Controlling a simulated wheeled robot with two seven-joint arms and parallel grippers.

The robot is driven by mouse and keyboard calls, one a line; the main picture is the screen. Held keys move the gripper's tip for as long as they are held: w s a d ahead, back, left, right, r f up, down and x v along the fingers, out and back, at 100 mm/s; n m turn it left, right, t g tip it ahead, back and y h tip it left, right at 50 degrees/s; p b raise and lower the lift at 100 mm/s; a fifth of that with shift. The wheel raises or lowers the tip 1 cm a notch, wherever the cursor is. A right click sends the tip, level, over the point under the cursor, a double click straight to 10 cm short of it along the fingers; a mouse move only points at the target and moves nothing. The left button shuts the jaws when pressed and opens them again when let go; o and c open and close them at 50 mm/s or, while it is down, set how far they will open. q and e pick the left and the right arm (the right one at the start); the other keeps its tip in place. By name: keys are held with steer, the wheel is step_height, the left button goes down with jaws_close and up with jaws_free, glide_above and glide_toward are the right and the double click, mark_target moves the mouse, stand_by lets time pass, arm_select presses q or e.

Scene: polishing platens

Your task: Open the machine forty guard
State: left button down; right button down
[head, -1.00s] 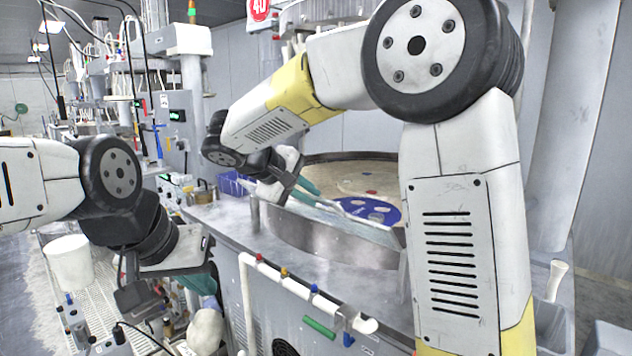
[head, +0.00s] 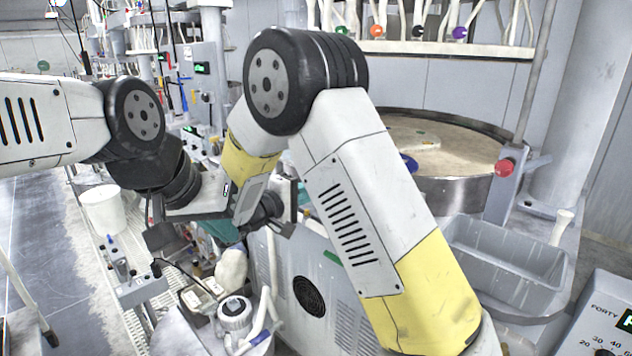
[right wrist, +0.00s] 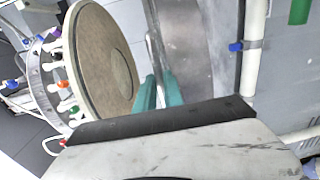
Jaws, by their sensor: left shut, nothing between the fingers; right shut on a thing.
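The machine forty platen (head: 445,150) is a round tan disc inside a metal rim, right of centre in the head view. It also shows in the right wrist view (right wrist: 95,60). My right gripper (right wrist: 158,92) has its teal fingers shut on a thin greyish strip (right wrist: 157,48), which looks like the guard's edge. How far the guard is raised cannot be told. My right arm hides this grip in the head view. My left gripper (head: 222,231) is shut and empty, low at centre-left, partly hidden by arm links.
A grey bin (head: 510,255) stands at the right beside a control box (head: 605,315) marked FORTY. A red button (head: 504,168) is on a post by the rim. A white bucket (head: 105,210) and bottles stand at the left. Open floor lies at the far left.

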steer(key=shift+f, duration=0.25)
steer(key=c, duration=1.5)
jaws_free()
steer(key=shift+o, duration=0.2)
